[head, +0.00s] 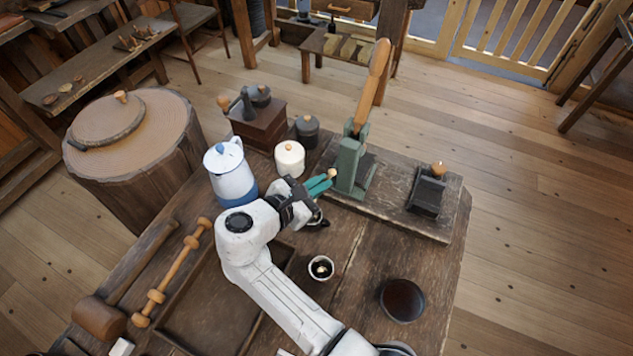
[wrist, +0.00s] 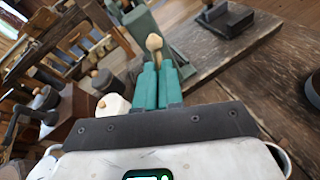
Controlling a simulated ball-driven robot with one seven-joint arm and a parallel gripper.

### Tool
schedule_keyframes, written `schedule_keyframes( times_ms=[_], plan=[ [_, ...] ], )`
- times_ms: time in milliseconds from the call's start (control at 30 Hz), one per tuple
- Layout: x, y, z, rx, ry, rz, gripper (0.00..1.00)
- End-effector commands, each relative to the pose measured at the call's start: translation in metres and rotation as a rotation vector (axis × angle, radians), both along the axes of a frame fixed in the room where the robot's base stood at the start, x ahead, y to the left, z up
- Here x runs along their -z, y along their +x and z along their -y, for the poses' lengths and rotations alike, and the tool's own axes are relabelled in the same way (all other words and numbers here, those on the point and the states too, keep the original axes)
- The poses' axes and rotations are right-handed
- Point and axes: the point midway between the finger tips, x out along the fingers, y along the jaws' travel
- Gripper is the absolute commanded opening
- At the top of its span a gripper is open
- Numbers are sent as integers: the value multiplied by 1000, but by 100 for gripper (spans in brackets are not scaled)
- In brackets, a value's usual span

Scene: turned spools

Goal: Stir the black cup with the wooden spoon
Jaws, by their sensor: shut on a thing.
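My gripper (head: 322,184) has teal fingers and is shut on the wooden spoon, whose pale rounded wooden end (head: 332,173) sticks out at the fingertips. In the wrist view the end (wrist: 154,42) rises beyond the shut fingers (wrist: 157,80); the rest of the spoon is hidden. A small dark cup (head: 320,268) with a pale rim stands on the table, nearer than my gripper and apart from it. It seems to be the black cup; something pale shows inside. Another dark object (head: 318,220) is partly hidden below my gripper.
A green press (head: 350,165) with a wooden lever stands on a board just beyond my fingertips. A white lidded jar (head: 290,158) and a blue-white pot (head: 229,175) stand behind and left. A dark round dish (head: 402,300) is at right. A shallow tray (head: 205,325) lies left.

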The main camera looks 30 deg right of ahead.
Motion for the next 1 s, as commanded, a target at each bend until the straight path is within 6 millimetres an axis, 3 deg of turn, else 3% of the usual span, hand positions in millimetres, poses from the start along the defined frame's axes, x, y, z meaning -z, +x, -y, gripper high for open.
schedule_keyframes(
  times_ms=[1000],
  plan=[
    [36,-5,12,0,0,0,0]
  ],
)
